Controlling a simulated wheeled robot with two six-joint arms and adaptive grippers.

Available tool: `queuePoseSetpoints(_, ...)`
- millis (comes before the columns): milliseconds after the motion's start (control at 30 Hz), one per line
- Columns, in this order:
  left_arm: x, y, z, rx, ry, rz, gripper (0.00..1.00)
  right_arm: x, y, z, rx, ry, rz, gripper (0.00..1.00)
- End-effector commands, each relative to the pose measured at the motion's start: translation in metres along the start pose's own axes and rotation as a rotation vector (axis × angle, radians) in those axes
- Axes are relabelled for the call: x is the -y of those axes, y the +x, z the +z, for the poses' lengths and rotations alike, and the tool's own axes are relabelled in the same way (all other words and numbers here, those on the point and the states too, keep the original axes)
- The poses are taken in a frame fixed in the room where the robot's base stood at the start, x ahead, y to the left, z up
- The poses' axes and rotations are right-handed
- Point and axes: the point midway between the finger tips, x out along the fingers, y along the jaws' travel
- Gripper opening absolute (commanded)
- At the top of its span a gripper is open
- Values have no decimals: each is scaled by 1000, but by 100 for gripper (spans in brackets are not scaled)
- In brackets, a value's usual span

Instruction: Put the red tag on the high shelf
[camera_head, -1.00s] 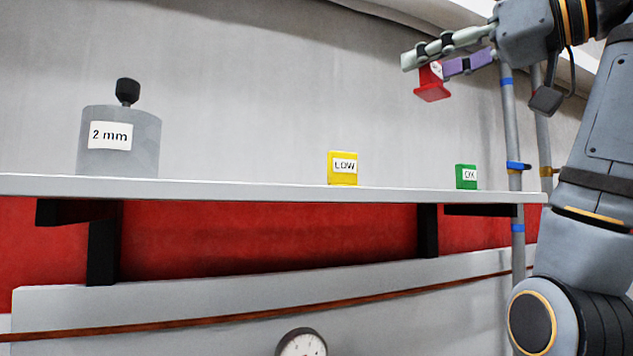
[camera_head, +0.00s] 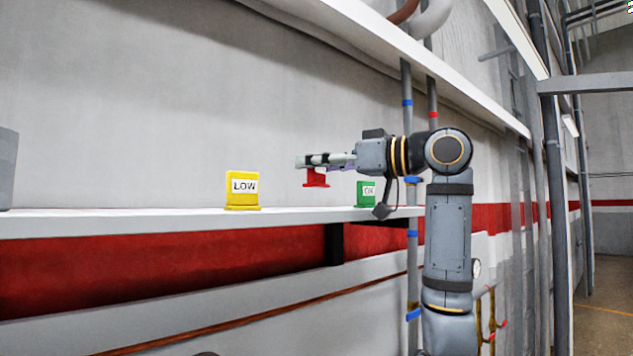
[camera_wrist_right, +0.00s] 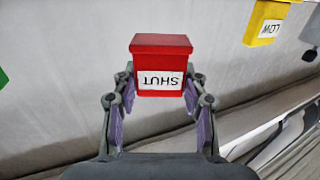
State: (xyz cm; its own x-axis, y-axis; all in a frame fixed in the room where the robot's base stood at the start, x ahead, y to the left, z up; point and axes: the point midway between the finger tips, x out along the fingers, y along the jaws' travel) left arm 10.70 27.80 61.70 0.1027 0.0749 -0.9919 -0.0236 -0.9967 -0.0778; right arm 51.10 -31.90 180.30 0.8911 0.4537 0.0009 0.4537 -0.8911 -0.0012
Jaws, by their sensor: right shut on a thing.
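The red tag (camera_head: 316,178), labelled SHUT in the right wrist view (camera_wrist_right: 161,60), is held in my right gripper (camera_head: 318,163). The fingers close on its two sides. The tag hangs above the white shelf (camera_head: 130,223), apart from its top. In the head view it is between the yellow LOW tag (camera_head: 242,188) and the green OK tag (camera_head: 367,193), which stand on the shelf. In the right wrist view the label reads upside down. My left gripper is not in view.
A grey cylinder (camera_head: 7,168) shows at the left edge on the shelf. A white ledge (camera_head: 400,50) runs along the wall higher up. Vertical pipes (camera_head: 407,100) stand behind my right arm. The shelf between the yellow and green tags is bare.

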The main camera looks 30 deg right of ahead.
Motion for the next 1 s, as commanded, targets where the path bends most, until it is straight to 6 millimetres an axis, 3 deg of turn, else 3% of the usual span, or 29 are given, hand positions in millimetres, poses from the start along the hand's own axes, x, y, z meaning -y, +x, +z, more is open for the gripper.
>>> queuePoseSetpoints(100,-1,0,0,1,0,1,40,-2,2,4,1,0,0,18)
queuePoseSetpoints(333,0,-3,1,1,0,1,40,-5,4,35,3,0,2,18)
queuePoseSetpoints(733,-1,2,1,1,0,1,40,-4,3,42,-1,0,0,18)
queuePoseSetpoints(767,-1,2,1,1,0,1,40,-4,3,41,-1,0,0,45)
queuePoseSetpoints(900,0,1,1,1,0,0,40,-4,3,40,-1,0,0,64)
queuePoseSetpoints(1000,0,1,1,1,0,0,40,-4,3,40,-1,0,0,66)
